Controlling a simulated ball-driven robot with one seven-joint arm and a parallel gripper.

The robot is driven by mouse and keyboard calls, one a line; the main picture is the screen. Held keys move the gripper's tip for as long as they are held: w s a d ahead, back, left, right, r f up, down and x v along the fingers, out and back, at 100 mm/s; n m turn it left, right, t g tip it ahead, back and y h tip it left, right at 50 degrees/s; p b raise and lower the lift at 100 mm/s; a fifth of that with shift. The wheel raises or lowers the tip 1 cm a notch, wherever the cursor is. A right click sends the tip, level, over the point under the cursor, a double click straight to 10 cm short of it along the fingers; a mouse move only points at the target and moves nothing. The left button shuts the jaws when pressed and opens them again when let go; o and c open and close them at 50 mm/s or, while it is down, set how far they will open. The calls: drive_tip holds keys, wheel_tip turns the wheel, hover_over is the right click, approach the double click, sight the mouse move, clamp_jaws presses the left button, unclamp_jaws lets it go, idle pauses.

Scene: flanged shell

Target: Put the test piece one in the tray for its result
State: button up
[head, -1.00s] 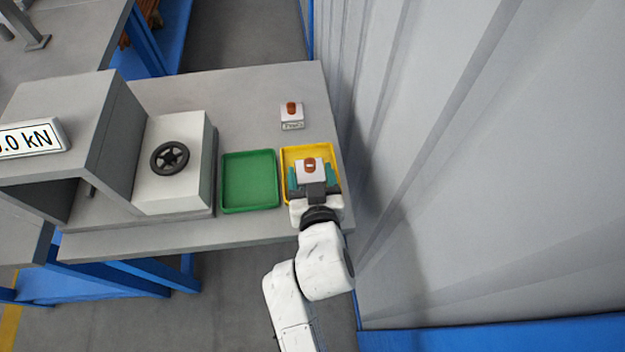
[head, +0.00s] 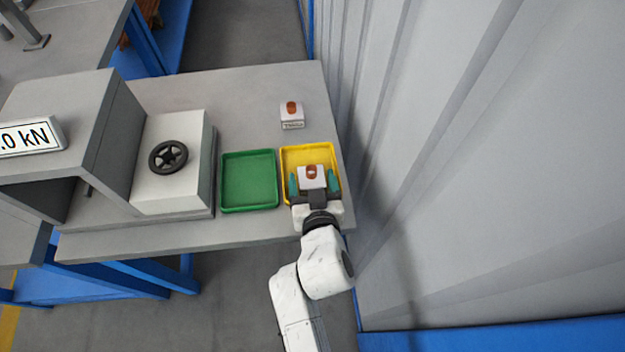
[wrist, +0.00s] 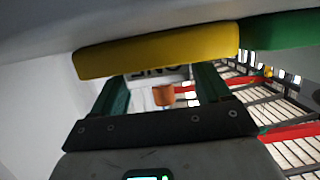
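Test piece one (head: 312,182) is a small white block with an orange-brown knob on top. It is inside the yellow tray (head: 297,152), toward the tray's near side. In the wrist view its knob (wrist: 163,95) and part of the word ONE show, the label partly hidden by the yellow tray's rim (wrist: 160,50). My gripper (head: 313,183) reaches down into the yellow tray. Its teal fingers stand on either side of the block and look slightly apart from it. The green tray (head: 249,209) is empty, just left of the yellow tray.
A second white block with an orange-brown knob (head: 291,113) stands behind the yellow tray. A grey machine with a black handwheel (head: 168,157) and a kN display (head: 30,137) stands to the left. A corrugated wall (head: 440,180) rises close to the table's right edge.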

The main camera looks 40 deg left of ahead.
drive_tip(key=shift+o, duration=1.4)
drive_tip(key=shift+r, duration=0.25)
drive_tip(key=v, duration=1.2)
drive_tip(key=shift+p, duration=0.4)
drive_tip(key=shift+a+f, duration=0.1)
drive_tip(key=shift+f, duration=0.05)
